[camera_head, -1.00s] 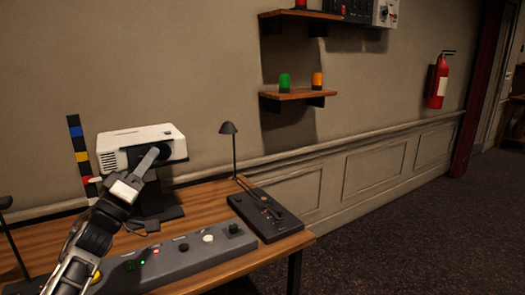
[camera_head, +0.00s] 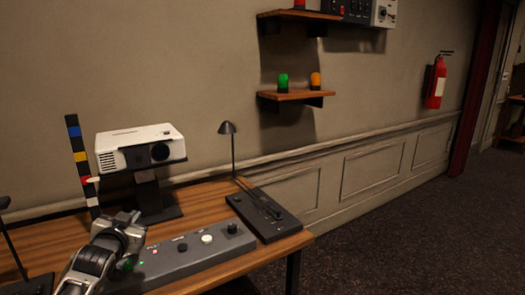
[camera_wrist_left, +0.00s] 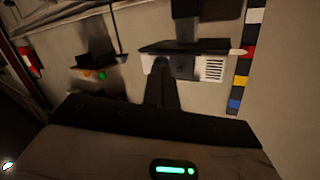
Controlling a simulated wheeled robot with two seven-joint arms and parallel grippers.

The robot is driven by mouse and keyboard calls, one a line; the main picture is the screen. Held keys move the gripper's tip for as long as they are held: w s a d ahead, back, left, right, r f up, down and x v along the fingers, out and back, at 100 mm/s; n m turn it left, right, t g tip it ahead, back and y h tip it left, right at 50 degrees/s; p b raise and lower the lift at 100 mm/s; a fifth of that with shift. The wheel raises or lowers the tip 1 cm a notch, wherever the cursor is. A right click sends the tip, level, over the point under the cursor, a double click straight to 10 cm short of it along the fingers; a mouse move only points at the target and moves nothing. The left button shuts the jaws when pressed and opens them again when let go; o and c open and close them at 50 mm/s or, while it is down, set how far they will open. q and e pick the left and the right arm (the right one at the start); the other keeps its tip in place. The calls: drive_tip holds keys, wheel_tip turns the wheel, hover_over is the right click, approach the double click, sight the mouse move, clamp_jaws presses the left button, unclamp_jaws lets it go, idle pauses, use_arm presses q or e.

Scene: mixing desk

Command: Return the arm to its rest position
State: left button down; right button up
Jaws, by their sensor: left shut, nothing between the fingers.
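My left arm comes in from the lower left in the head view. My left gripper (camera_head: 132,217) is over the desk, in front of the projector (camera_head: 150,149) and just behind the left part of the grey control panel (camera_head: 190,253). It is shut and holds nothing. In the left wrist view, which looks upside down, the dark closed fingers (camera_wrist_left: 164,72) point toward the projector (camera_wrist_left: 212,67), which is apart from them. The arm hides the left end of the control panel. My right gripper is in neither view.
The wooden desk (camera_head: 205,204) holds a black console with a lamp (camera_head: 263,213) at right. A wall shelf (camera_head: 297,95) carries a green and an orange light. Floor at right is clear.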

use_arm(q)
drive_tip(key=s+d+f+m+g+h, duration=0.1)
drive_tip(key=s+d+f+g, duration=0.1)
drive_tip(key=s+d+f, duration=0.45)
drive_tip(key=s+d+f+g+h, duration=0.15)
drive_tip(key=s+d+f, duration=0.25)
drive_tip(key=s+f, duration=0.6)
drive_tip(key=s+d+f+g+h, duration=0.1)
drive_tip(key=s+d+f, duration=0.1)
drive_tip(key=s, duration=0.8)
drive_tip(key=s+d+f+n+g+h, duration=0.1)
drive_tip(key=s+d+f, duration=0.2)
drive_tip(key=s, duration=0.6)
drive_tip(key=shift+s+d, duration=0.35)
drive_tip(key=shift+d, duration=0.9)
drive_tip(key=shift+g, duration=0.25)
